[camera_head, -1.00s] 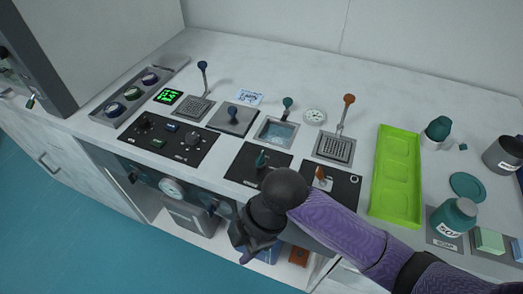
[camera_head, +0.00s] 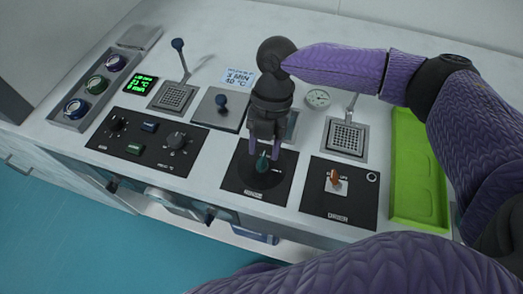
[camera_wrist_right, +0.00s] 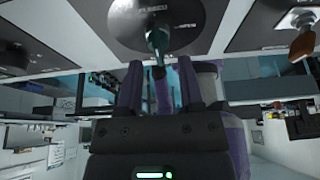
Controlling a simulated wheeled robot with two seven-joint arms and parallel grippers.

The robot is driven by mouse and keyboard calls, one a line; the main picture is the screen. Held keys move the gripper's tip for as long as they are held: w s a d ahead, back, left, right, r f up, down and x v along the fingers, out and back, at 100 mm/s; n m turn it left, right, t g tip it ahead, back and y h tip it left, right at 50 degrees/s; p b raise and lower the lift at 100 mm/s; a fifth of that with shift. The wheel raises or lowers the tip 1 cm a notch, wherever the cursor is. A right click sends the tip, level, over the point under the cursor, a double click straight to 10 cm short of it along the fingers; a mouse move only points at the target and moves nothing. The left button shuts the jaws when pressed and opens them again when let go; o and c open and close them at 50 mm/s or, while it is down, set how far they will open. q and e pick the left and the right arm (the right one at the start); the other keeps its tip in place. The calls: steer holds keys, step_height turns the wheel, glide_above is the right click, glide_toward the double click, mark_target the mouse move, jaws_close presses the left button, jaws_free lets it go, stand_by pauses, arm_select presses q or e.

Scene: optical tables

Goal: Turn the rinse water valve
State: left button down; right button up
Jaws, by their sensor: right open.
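A teal valve handle (camera_head: 263,163) stands on a black panel (camera_head: 240,188) at the front middle of the counter; I take it as the rinse water valve. In the right wrist view the teal handle (camera_wrist_right: 157,38) rises from a dark round plate, just beyond the fingertips. My right gripper (camera_head: 263,150) points down over the handle, its two fingers apart near it. In the right wrist view the fingers of my right gripper (camera_wrist_right: 158,75) are open with nothing clearly held between them. Whether a finger touches the handle I cannot tell. My left gripper is not in view.
An orange lever (camera_head: 335,178) sits on the black panel to the right. A knob panel (camera_head: 150,142) and bottle tray (camera_head: 65,120) are left. My arm partly hides the basin.

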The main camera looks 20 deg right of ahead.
mark_target(262, 162)
steer(key=shift+x, duration=1.2)
jaws_close()
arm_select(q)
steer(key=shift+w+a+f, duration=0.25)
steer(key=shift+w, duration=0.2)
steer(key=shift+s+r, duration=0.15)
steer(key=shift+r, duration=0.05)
arm_select(e)
steer(key=shift+r, duration=0.1)
